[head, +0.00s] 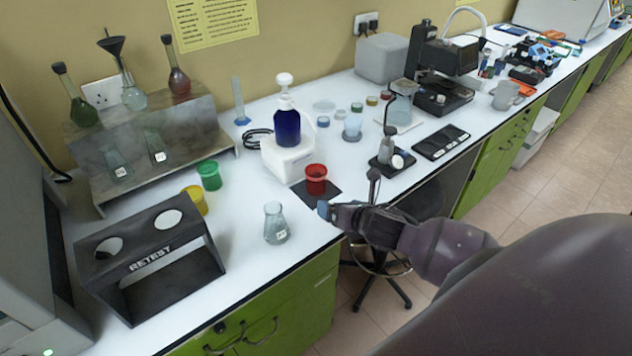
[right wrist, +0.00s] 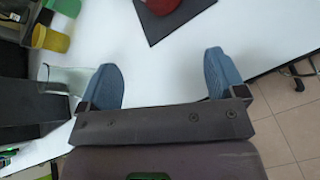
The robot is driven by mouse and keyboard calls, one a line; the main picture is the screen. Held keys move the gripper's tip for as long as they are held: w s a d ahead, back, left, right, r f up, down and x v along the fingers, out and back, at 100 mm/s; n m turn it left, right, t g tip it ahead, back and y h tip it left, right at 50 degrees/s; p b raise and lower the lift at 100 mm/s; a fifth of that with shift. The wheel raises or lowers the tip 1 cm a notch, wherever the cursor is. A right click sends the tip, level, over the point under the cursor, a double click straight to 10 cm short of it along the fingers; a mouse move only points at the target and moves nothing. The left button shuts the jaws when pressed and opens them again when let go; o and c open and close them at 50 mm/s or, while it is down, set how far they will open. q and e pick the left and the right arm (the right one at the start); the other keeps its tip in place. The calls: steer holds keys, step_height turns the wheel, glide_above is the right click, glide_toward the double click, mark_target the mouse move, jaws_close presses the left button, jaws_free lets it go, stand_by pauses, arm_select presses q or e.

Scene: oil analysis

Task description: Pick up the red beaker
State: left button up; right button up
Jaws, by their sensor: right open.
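The red beaker (head: 316,180) stands upright on a dark square mat (head: 327,194) near the front edge of the white bench. In the right wrist view, part of the red beaker (right wrist: 182,14) shows at the top edge, on the mat (right wrist: 160,31). My right gripper (head: 327,211) comes in from the right, just in front of the beaker. In the right wrist view my gripper (right wrist: 163,76) has its two blue fingertips wide apart with nothing between them. It is apart from the beaker. My left gripper is not in view.
A glass flask (head: 276,224) stands left of my right gripper, near the bench edge. A black RETEST stand (head: 150,253), a yellow beaker (head: 196,200) and a green beaker (head: 209,175) are further left. A white stand with a blue bottle (head: 287,127) is behind the red beaker.

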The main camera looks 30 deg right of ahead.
mark_target(323, 183)
steer(key=w+n, duration=0.1)
steer(key=n, duration=0.1)
steer(key=w+d+n, duration=0.1)
steer(key=n, duration=0.1)
steer(key=w+d+r+n+y, duration=0.1)
steer(key=shift+w+d+r+n+t, duration=0.1)
steer(key=shift+w+d+n+t, duration=0.15)
steer(key=shift+n+t, duration=0.15)
steer(key=shift+x, duration=5.3)
steer(key=shift+d, duration=0.1)
steer(key=c, duration=1.1)
steer(key=shift+r, duration=0.15)
step_height(323, 183, up, 9)
steer(key=shift+s+d+r, duration=0.1)
steer(key=shift+s+r, duration=0.05)
steer(key=shift+r, duration=0.05)
